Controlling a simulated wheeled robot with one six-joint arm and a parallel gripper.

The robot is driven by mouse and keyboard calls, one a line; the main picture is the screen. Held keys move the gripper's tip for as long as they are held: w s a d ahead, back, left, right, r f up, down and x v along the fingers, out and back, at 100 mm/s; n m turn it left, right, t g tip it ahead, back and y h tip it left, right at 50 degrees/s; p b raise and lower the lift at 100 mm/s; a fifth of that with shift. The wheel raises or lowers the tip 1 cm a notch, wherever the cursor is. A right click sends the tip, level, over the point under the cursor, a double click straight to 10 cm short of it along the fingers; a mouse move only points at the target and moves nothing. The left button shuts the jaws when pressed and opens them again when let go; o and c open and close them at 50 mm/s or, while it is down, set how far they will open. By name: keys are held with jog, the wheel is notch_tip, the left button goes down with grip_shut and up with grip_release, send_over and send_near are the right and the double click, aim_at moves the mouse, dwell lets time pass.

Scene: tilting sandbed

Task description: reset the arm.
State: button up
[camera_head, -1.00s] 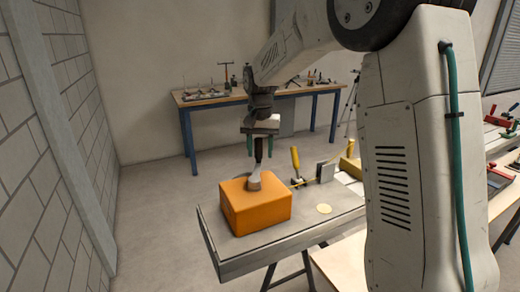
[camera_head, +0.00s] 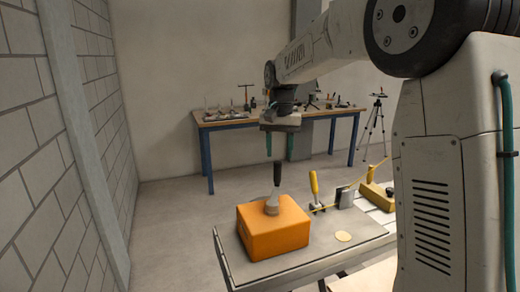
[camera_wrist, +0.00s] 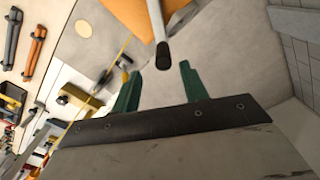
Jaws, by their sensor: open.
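My gripper (camera_head: 279,150) hangs open and empty above the orange box. Its two green fingers stand apart in the wrist view (camera_wrist: 158,80). A brush with a black handle (camera_head: 277,174) and a pale lower end stands roughly upright on top of the orange box (camera_head: 272,236), a little below my fingertips. In the wrist view the dark end of the brush handle (camera_wrist: 163,56) points toward the gap between the fingers. The box sits on a grey-topped bench (camera_head: 325,254).
A yellow-handled tool (camera_head: 314,184), a grey block (camera_head: 344,197) and a yellow piece (camera_head: 376,194) lie right of the box. A pale disc (camera_head: 343,236) lies in front. A wooden table (camera_head: 230,125) with tools and a tripod (camera_head: 372,130) stand behind.

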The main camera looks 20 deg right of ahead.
jog(key=s+a+r+n+t, duration=0.1)
jog(key=s+a+n, duration=0.1)
jog(key=s, duration=1.2)
jog(key=s+a+n, duration=0.2)
jog(key=s+a, duration=0.1)
jog(key=s, duration=1.1)
jog(key=s+f+n, duration=0.2)
jog(key=s+f, duration=0.2)
jog(key=s, duration=0.5)
jog(key=shift+s+a+f, duration=0.15)
jog(key=shift+s+f, duration=0.1)
jog(key=shift+f, duration=0.15)
